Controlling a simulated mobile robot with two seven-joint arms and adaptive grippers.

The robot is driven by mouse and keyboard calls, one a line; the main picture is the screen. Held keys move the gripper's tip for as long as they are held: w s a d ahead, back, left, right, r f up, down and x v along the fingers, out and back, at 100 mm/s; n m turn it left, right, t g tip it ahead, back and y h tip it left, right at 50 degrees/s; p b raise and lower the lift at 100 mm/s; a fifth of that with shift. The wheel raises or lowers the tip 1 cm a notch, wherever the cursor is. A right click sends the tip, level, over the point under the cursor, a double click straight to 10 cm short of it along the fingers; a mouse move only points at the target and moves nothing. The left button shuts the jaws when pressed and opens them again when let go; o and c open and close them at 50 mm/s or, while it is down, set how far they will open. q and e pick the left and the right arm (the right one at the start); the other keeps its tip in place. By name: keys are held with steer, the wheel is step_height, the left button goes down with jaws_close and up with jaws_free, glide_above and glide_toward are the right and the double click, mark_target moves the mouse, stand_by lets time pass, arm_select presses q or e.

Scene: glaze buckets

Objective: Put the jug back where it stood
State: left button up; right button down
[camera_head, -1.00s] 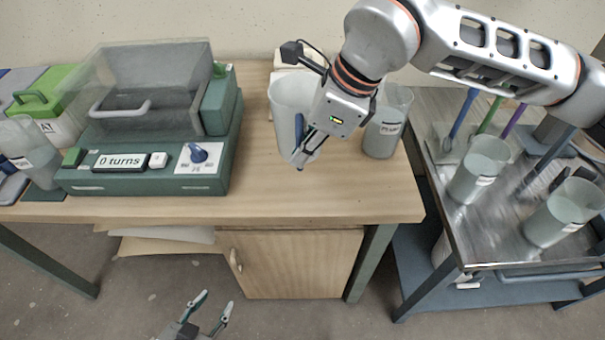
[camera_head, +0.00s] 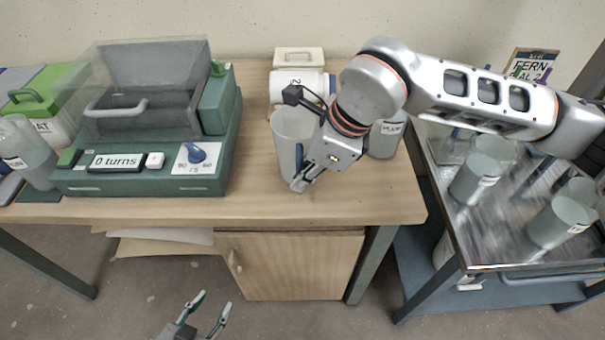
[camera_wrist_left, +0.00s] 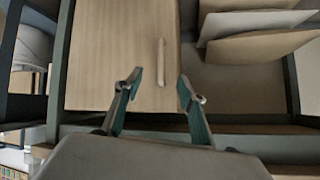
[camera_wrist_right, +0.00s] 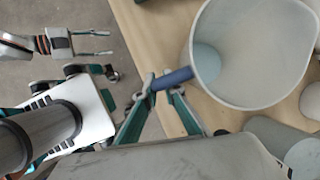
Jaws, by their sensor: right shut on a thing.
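The jug (camera_head: 284,138) is a pale, open vessel with a blue handle, at the right part of the wooden bench. My right gripper (camera_head: 298,184) covers part of it in the head view. In the right wrist view my right gripper (camera_wrist_right: 160,86) is shut on the blue handle (camera_wrist_right: 174,78), and the jug (camera_wrist_right: 262,45) shows its open mouth and a bluish round bottom. Whether the jug touches the bench is unclear. My left gripper (camera_head: 214,302) is open and empty, low in front of the bench; it also shows in the left wrist view (camera_wrist_left: 160,82).
A green machine (camera_head: 140,175) with a clear cover fills the bench's left. A white canister (camera_head: 300,84) lies behind the jug, and a labelled beaker (camera_head: 386,138) stands right of it. A metal cart (camera_head: 500,240) holds more beakers. Bare bench (camera_head: 350,205) lies in front.

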steer(key=c, duration=2.1)
jaws_free()
steer(key=shift+c, duration=0.2)
steer(key=shift+r, duration=0.2)
steer(key=p+v, duration=0.1)
steer(key=v, duration=1)
steer(key=shift+d+r+p, duration=0.2)
steer(key=shift+r+p, duration=0.15)
steer(key=shift+s, duration=0.15)
